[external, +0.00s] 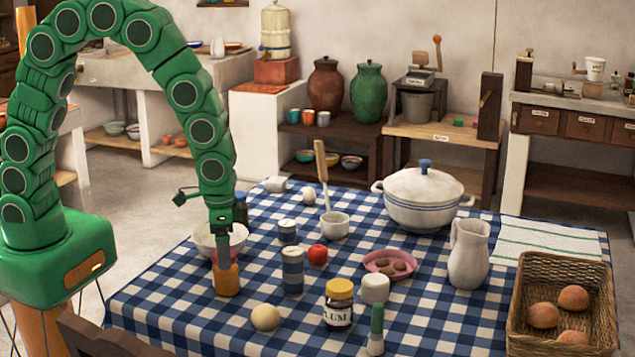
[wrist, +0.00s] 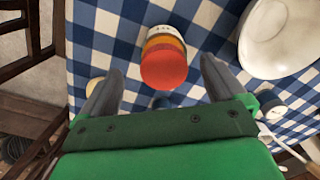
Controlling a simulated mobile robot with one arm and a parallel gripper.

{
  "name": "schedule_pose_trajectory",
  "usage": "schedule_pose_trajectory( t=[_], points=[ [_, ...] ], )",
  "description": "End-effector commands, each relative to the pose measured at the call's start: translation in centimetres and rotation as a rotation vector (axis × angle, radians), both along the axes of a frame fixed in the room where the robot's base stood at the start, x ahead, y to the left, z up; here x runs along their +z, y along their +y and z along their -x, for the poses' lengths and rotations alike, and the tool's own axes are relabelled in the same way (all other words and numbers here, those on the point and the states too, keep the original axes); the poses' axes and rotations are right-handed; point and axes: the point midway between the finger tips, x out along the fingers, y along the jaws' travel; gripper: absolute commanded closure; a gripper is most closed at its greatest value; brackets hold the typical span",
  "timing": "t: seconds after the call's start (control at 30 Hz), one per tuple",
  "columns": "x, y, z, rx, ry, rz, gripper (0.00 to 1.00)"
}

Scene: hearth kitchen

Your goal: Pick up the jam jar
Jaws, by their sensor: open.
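A glass jar with a yellow lid and a label reading "PLUM" (external: 339,305) stands upright near the front of the checked table. My gripper (external: 222,250) is left of it, pointing down over an orange jar-like container (external: 227,281). In the wrist view, this container (wrist: 164,65) has a red-orange top, a yellow-orange band and a pale marked part, and lies between the two spread fingers of my gripper (wrist: 160,72). The gripper is open and holds nothing. I cannot tell whether the fingers touch the container. The plum jar is not identifiable in the wrist view.
A white bowl (external: 204,240) stands close behind the orange container. A blue-banded canister (external: 292,272), a red apple (external: 317,255) and a pale ball (external: 265,317) are nearby. A white cup (external: 375,289) stands next to the plum jar. A chair (external: 100,338) stands at the front left.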

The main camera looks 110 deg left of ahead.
Motion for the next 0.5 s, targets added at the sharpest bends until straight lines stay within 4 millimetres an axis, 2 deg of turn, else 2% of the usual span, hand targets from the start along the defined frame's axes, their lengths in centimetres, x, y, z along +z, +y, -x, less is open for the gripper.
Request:
schedule_pose_trajectory(
  t=[0.17,0.5],
  points=[
    [-1.0,0.1,0.0,0.0,0.001,0.001,0.03],
    [-4.6,0.4,0.1,0.0,0.0,0.0,0.03]
  ],
)
